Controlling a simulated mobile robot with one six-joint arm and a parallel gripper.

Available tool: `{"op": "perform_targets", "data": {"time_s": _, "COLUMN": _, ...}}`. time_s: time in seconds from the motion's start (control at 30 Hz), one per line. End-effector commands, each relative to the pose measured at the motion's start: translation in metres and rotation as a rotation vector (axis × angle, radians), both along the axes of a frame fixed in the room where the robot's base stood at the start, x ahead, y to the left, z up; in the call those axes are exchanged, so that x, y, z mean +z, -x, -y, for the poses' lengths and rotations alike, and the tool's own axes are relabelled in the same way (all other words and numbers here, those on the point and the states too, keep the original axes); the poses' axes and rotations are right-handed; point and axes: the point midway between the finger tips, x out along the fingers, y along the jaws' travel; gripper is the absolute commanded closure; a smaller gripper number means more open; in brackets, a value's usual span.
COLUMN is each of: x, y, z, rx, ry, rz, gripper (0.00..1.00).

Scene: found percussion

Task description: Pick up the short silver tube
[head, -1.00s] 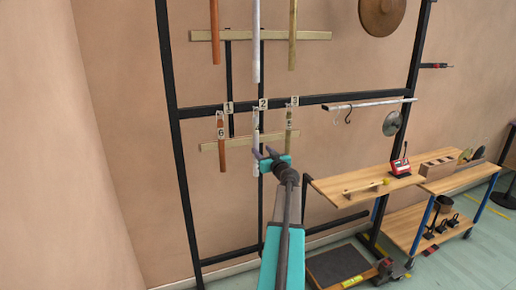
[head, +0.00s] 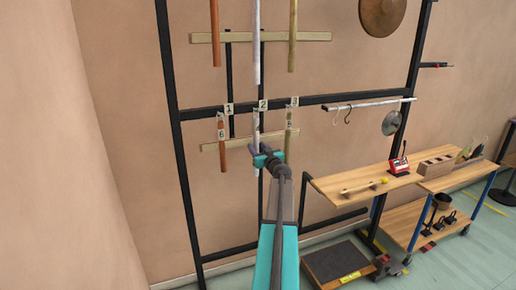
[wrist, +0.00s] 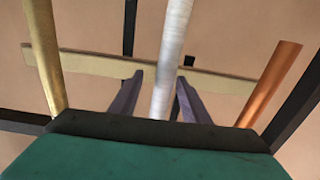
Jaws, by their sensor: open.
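The short silver tube (head: 256,128) hangs upright from the middle crossbar, below the label 2, between a short copper tube (head: 222,145) and a short brass tube (head: 289,130). My gripper (head: 262,152) is at its lower part and hides some of it in the head view. In the wrist view the silver tube (wrist: 171,45) runs down between the two purple fingers of my open gripper (wrist: 160,80). A gap shows beside the tube near the left finger; on the right I cannot tell whether it touches.
The pale lower bar (head: 210,147) runs behind the short tubes. A long silver tube (head: 256,45) hangs above. A black frame (head: 178,160) surrounds the tubes. A wooden bench (head: 330,187) with a mallet stands at the right.

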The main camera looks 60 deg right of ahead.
Motion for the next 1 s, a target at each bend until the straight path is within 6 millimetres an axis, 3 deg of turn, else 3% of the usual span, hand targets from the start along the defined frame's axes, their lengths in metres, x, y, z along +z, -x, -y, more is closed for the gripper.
{"op": "perform_targets", "data": {"time_s": 0.33, "x": 0.0003, "y": 0.0005, "z": 0.0002, "rx": -0.001, "ry": 0.000, "rz": 0.000, "gripper": 0.57}}
{"op": "perform_targets", "data": {"time_s": 0.6, "x": 0.0003, "y": 0.0007, "z": 0.0003, "rx": -0.001, "ry": 0.000, "rz": 0.000, "gripper": 1.00}}
{"op": "perform_targets", "data": {"time_s": 1.0, "x": 0.0026, "y": 0.0008, "z": 0.0005, "rx": -0.001, "ry": 0.001, "rz": 0.000, "gripper": 1.00}}
